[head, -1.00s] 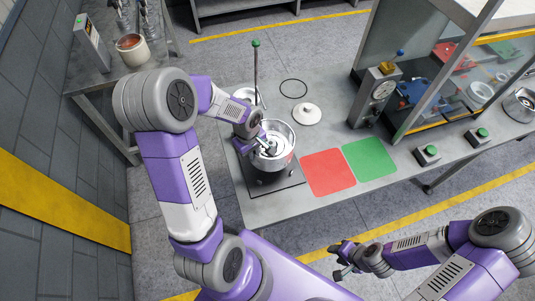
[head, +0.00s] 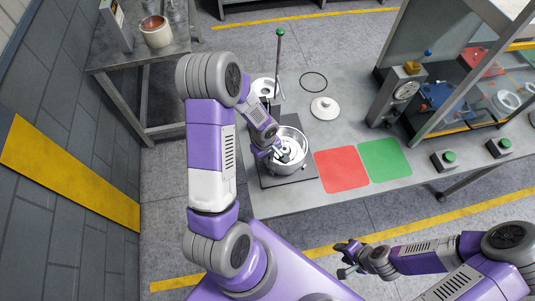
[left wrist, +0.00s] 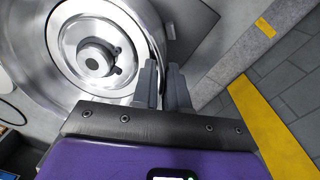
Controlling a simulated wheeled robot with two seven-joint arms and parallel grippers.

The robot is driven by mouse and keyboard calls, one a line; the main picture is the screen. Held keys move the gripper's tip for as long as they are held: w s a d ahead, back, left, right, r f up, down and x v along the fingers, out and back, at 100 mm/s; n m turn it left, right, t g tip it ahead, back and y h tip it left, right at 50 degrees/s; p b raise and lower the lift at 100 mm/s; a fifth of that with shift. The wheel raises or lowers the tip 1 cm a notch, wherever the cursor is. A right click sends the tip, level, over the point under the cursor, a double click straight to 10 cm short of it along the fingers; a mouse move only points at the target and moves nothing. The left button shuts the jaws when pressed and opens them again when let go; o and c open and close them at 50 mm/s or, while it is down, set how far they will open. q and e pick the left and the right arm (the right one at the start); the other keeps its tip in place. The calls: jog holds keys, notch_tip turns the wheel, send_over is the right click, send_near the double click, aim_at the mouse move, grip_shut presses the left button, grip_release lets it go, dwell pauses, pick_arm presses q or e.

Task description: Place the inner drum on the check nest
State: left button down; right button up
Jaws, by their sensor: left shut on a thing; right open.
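The inner drum, a shiny round steel drum (head: 301,140) with a hub in its middle, is over a dark square plate (head: 311,178) on the bench. I cannot tell whether its underside touches the plate. My left gripper (head: 281,155) is shut on the drum's near rim. In the left wrist view, the fingers (left wrist: 165,83) are at the drum's rim, with its hub (left wrist: 95,58) to their left. I cannot surely tell which part is the check nest; the dark plate lies under the drum. My right gripper (head: 343,260) is open and empty in front of the bench.
A red mat (head: 341,169) and a green mat (head: 386,160) lie right of the plate. A green-topped post (head: 279,60) stands behind it. A white lid (head: 324,108) and black ring (head: 314,82) lie farther back. A dial gauge stand (head: 400,95) is at right.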

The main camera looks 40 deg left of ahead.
pick_arm(q)
jog(key=c, duration=1.6)
grip_release()
jog(key=o, duration=0.5)
jog(key=shift+s+r, duration=0.1)
jog(key=shift+c, duration=0.2)
notch_tip(320, 180, up, 12)
jog(key=p, duration=0.1)
jog(key=shift+s+a, duration=0.15)
jog(key=shift+s, duration=0.15)
